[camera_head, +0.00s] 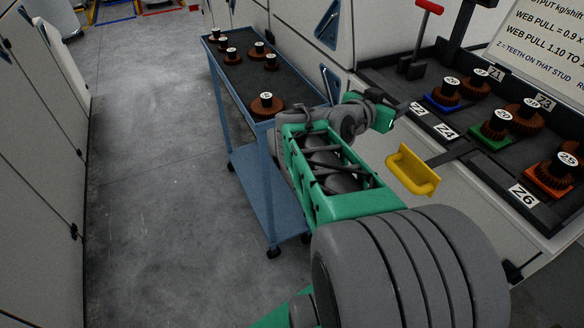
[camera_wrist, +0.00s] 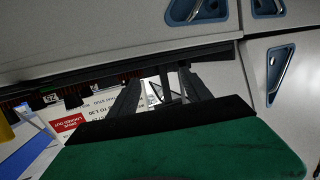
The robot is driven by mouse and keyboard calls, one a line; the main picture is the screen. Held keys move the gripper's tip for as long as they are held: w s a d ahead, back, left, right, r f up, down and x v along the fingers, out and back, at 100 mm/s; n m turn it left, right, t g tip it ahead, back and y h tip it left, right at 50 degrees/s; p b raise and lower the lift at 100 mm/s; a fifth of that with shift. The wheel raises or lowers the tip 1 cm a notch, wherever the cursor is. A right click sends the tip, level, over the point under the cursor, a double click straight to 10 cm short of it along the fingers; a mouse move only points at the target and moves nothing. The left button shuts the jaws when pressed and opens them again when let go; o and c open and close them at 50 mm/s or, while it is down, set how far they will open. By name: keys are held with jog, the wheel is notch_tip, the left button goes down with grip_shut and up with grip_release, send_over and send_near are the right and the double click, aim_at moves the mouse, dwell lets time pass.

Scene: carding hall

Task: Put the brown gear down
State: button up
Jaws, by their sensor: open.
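My gripper (camera_head: 402,108) is open beside the front edge of the machine's gear tray. The wrist view shows its two dark fingers (camera_wrist: 160,90) apart, with no gear seen between them. Several brown gears with black numbered hubs are in view, and I cannot tell which one the task means. One brown gear (camera_head: 267,106) lies on the near end of the blue trolley (camera_head: 236,75). In the tray, brown gears sit on a blue pad (camera_head: 428,102), a green pad (camera_head: 478,140) and an orange pad (camera_head: 540,185); another gear (camera_head: 526,116) stands behind.
Several smaller gears (camera_head: 258,49) stand at the trolley's far end. A yellow handle (camera_head: 412,170) juts from the machine front below the tray. A red-topped lever (camera_head: 428,8) rises behind the tray. The grey floor (camera_head: 150,150) left of the trolley is clear.

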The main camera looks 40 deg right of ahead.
jog(key=w+a+f+n+t+y, duration=0.2)
jog(key=w+a+f+n+y, duration=0.15)
jog(key=a, duration=0.45)
jog(key=w+a+f+n+t+y, duration=0.1)
jog(key=w+a+f+n+y, duration=0.3)
jog(key=a, duration=0.5)
jog(key=s+a+f+n+g+y, duration=0.1)
jog(key=s+a+f+n+y, duration=0.1)
jog(key=a, duration=0.5)
jog(key=s+a+f+n+g+y, duration=0.1)
jog(key=s+a+f+n+y, duration=0.1)
jog(key=a, duration=0.6)
jog(key=s+a+f+n+y, duration=0.2)
jog(key=a+f+n+y, duration=0.1)
jog(key=a, duration=0.5)
jog(key=shift+s+n+g, duration=0.4)
jog(key=shift+n, duration=0.05)
jog(key=shift+c, duration=0.3)
